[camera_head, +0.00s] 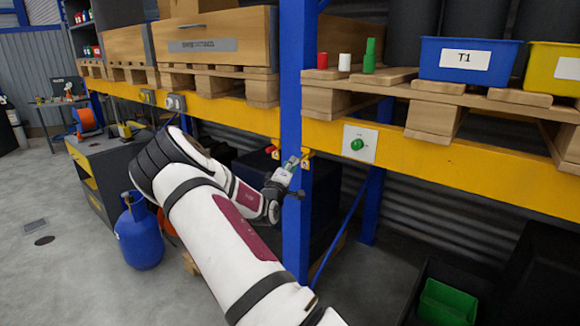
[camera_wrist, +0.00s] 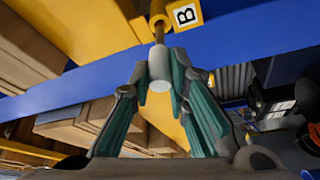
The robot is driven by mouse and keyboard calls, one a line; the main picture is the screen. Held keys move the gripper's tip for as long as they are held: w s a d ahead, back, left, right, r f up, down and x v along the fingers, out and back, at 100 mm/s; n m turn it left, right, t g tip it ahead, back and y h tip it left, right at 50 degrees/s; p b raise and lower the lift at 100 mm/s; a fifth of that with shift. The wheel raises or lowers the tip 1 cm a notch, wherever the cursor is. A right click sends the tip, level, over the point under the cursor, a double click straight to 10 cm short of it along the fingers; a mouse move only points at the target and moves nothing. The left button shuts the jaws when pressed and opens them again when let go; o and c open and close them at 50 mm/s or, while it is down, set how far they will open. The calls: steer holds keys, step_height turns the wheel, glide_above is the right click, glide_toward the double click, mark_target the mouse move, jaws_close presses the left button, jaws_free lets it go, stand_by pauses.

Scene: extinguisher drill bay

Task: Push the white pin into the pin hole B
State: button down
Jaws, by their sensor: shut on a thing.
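My gripper (camera_wrist: 162,82) is shut on the white pin, its two teal fingers on either side of the white cylindrical head (camera_wrist: 159,66). The pin's thin metal shaft (camera_wrist: 159,33) points up in the wrist view to a yellow round boss (camera_wrist: 158,14), which is pin hole B beside a label B (camera_wrist: 186,15). The shaft lines up with the boss and meets it in the picture; I cannot tell how deep the tip is. In the head view my gripper (camera_head: 289,166) is beside the blue post (camera_head: 297,220); the pin is too small to make out there.
The blue post and yellow beam (camera_head: 420,152) stand close to my gripper. A green button box (camera_head: 359,144) is on the beam to the right. Red (camera_head: 322,61), white (camera_head: 344,63) and green (camera_head: 369,57) pieces stand on the pallet above. A blue bin T1 (camera_head: 468,62) is nearby.

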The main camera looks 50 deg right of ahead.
mark_target(299, 159)
steer(key=shift+w+d+b, duration=0.2)
steer(key=shift+d+b, duration=0.9)
steer(key=shift+d, duration=1.25)
stand_by(1.6)
steer(key=c, duration=1.4)
jaws_free()
steer(key=shift+c, duration=0.2)
steer(key=shift+a, duration=0.1)
steer(key=p+v, duration=0.2)
steer(key=v, duration=0.7)
